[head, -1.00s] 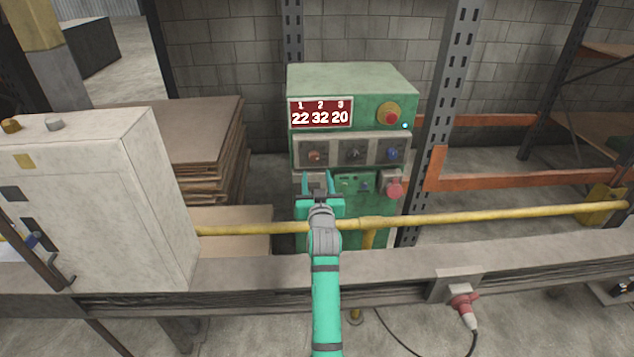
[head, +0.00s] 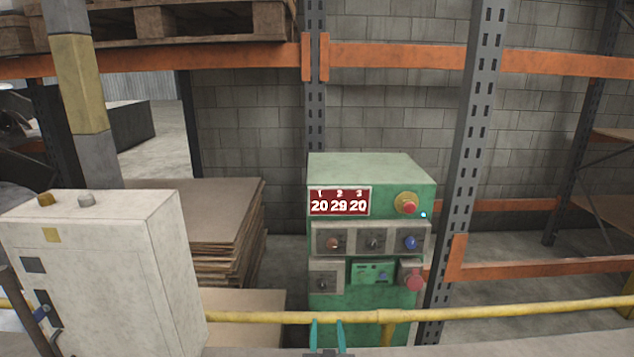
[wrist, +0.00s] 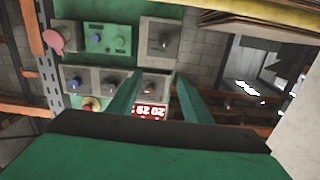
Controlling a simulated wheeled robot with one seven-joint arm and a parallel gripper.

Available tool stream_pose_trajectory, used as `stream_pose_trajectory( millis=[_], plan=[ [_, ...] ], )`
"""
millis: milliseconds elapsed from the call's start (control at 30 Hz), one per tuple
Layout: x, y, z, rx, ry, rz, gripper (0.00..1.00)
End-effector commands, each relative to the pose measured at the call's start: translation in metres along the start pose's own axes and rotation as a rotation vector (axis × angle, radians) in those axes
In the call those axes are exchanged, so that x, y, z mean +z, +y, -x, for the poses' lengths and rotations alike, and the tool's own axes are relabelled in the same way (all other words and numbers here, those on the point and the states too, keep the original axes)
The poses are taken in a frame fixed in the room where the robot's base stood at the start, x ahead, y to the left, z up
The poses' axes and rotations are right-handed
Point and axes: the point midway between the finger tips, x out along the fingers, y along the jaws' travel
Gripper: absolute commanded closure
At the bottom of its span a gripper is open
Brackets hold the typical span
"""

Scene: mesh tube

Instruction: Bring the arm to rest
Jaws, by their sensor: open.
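My gripper (head: 327,336) shows at the bottom edge of the head view, its two teal fingers pointing up and apart. The rest of my arm is below that view. Behind it stands the green control machine (head: 370,170) with a red display (head: 340,201) reading 20, 29, 20. In the wrist view my gripper (wrist: 158,84) is open and empty, with the upside-down machine (wrist: 155,28) beyond its fingers and clear of them. The machine's knobs and the red display (wrist: 150,111) show there too.
A yellow rail (head: 480,311) runs across in front of the machine. A pale cabinet (head: 110,270) stands at the left. Stacked brown boards (head: 215,215) lie behind it. A grey rack post (head: 472,160) and orange beams (head: 560,62) are right of the machine.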

Motion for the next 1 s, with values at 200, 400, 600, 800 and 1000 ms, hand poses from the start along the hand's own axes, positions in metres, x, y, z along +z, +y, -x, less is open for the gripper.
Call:
stream_pose_trajectory(
  millis=[200, 400, 600, 800, 1000],
  plan=[
    [0.065, -0.009, 0.079, 0.008, -0.032, -0.016, 0.55],
    [0.104, -0.016, 0.154, 0.014, -0.057, -0.021, 0.55],
    [0.130, -0.021, 0.231, 0.020, -0.080, -0.022, 0.55],
    [0.140, -0.024, 0.307, 0.024, -0.105, -0.017, 0.55],
    [0.138, -0.026, 0.380, 0.023, -0.130, -0.009, 0.55]
  ],
)
